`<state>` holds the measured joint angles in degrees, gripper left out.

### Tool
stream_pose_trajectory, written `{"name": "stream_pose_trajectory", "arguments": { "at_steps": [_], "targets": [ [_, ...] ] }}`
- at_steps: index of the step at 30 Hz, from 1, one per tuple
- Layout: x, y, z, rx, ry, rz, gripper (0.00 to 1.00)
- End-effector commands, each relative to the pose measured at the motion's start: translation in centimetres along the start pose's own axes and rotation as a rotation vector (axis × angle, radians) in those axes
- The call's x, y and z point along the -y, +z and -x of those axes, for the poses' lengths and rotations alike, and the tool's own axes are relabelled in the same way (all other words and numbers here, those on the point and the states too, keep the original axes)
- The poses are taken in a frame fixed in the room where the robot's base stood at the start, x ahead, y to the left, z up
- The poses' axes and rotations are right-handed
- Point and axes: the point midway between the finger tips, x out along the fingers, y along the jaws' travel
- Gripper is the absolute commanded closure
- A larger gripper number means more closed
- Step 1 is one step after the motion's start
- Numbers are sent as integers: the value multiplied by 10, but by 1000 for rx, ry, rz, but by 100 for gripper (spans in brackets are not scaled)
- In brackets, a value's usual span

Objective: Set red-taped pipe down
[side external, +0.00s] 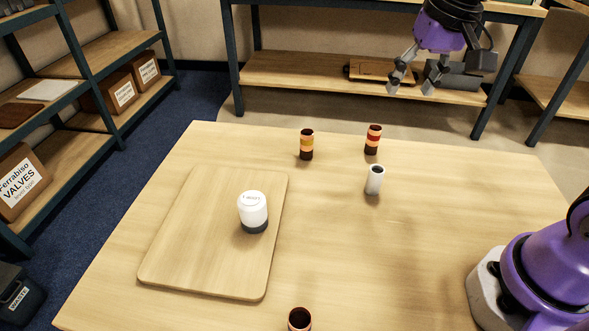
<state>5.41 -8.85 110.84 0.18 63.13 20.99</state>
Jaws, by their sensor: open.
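The red-taped pipe (373,139) is a short dark copper cylinder with a red band. It stands upright near the far edge of the wooden table (440,240), right of centre. My gripper (411,90) is open and empty. In the picture it is above and a little right of the red-taped pipe, clear of it.
A yellow-banded pipe (306,145) stands left of the red-taped one. A white-grey cylinder (375,180) stands just in front of it. A white-topped jar (253,211) stands on a wooden board (190,255). Another copper pipe (299,320) is cut by the bottom edge.

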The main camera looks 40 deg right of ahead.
Motion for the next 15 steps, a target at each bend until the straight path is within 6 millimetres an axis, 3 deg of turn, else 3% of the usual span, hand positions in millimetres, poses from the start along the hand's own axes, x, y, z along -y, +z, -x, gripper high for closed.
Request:
{"name": "stream_pose_trajectory", "arguments": {
  "at_steps": [1,6,10,15],
  "targets": [
    [-1,19,7,-43,-21,82,38],
    [-8,65,9,-158,-64,317,38],
    [-12,84,4,-207,-76,419,38],
    [-14,91,1,-225,-79,459,38]
  ]
}}
